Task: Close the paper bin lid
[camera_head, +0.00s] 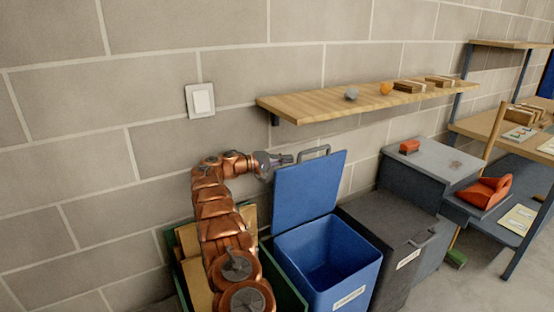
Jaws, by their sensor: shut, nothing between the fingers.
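The blue bin (340,290) stands on the floor against the wall with a white label on its front, too small to read surely. Its blue lid (309,190) stands open, almost upright, tilted back towards the wall.
A dark grey bin (385,232) with a shut lid stands right of the blue bin. A green crate (283,276) with cardboard is at left, behind my arm. A wooden shelf (330,102) with small items hangs above. A grey cabinet (440,165) stands farther right.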

